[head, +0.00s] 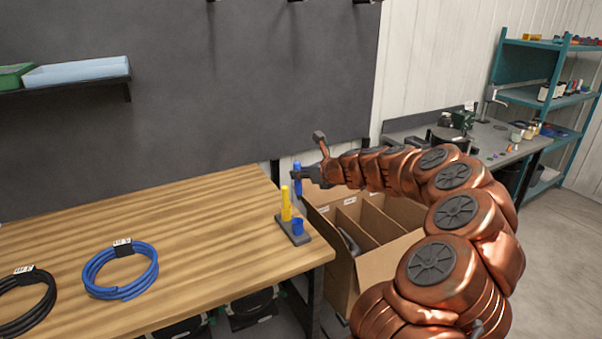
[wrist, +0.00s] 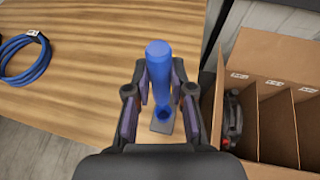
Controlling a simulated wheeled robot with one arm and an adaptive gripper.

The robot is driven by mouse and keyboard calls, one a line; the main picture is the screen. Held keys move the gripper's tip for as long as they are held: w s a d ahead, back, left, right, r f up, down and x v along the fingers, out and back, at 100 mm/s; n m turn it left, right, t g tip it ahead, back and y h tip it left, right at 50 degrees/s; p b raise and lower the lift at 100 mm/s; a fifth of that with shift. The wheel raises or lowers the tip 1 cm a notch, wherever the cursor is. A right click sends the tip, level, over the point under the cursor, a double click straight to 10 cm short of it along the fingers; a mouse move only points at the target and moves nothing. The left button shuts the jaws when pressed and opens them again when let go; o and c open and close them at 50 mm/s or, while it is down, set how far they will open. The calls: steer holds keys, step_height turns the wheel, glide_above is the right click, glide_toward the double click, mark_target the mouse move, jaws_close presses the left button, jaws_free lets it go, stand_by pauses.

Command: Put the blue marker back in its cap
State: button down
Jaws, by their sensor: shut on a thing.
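My gripper (head: 299,175) is shut on the blue marker (head: 298,180) and holds it roughly upright above the marker stand (head: 299,238). In the wrist view the marker (wrist: 158,65) shows between the two fingers. The stand is a dark base at the table's right corner. The blue cap (head: 297,226) sits on it, open end up, and the marker is above and apart from it. In the wrist view the cap (wrist: 164,112) shows just below the marker's lower part. A yellow marker (head: 286,205) stands upright in the stand beside the blue cap.
A divided cardboard box (head: 386,262) stands beside the table's right edge. A blue cable coil (head: 121,270) and a black coil (head: 28,291) lie on the wooden table (head: 190,225). The table around the stand's left side is clear.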

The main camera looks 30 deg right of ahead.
mark_target(301, 194)
steer(key=shift+f+b, duration=2.7)
steer(key=shift+f, duration=0.1)
steer(key=shift+f+b, duration=0.3)
steer(key=shift+f, duration=0.8)
steer(key=shift+w+f+t+b, duration=0.25)
steer(key=shift+t+b, duration=0.25)
steer(key=shift+b, duration=0.9)
steer(key=shift+s+f, duration=0.25)
steer(key=shift+f, duration=0.4)
steer(key=shift+f+b, duration=0.35)
steer(key=shift+f, duration=1.4)
